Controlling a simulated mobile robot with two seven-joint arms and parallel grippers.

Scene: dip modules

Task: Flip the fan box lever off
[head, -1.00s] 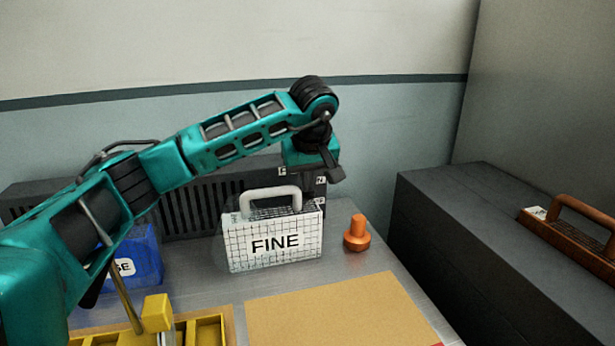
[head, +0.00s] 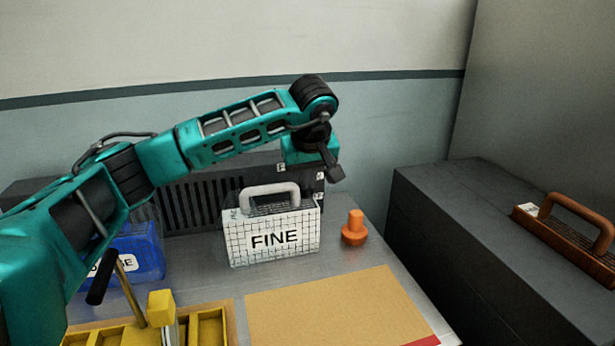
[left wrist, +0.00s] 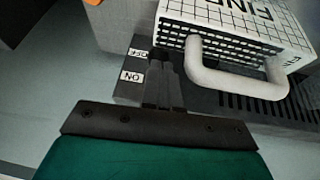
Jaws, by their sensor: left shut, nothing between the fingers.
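The dark grey fan box (head: 205,205) with a slotted front stands at the back of the table, against the wall. Its OFF label (left wrist: 137,53) and ON label (left wrist: 131,77) show in the left wrist view. My left gripper (head: 335,174) is shut and empty at the right end of the fan box. In the left wrist view its fingers (left wrist: 161,62) lie beside the labels, close to the box. I cannot make out the lever; the fingers may hide it. My right gripper is not in view.
A white gridded FINE case (head: 270,240) with a raised handle stands before the fan box. An orange knob-shaped piece (head: 355,229), a blue box (head: 138,252), a yellow tray (head: 210,328) and a tan board (head: 330,305) are on the table. A brown handled block (head: 570,240) sits right.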

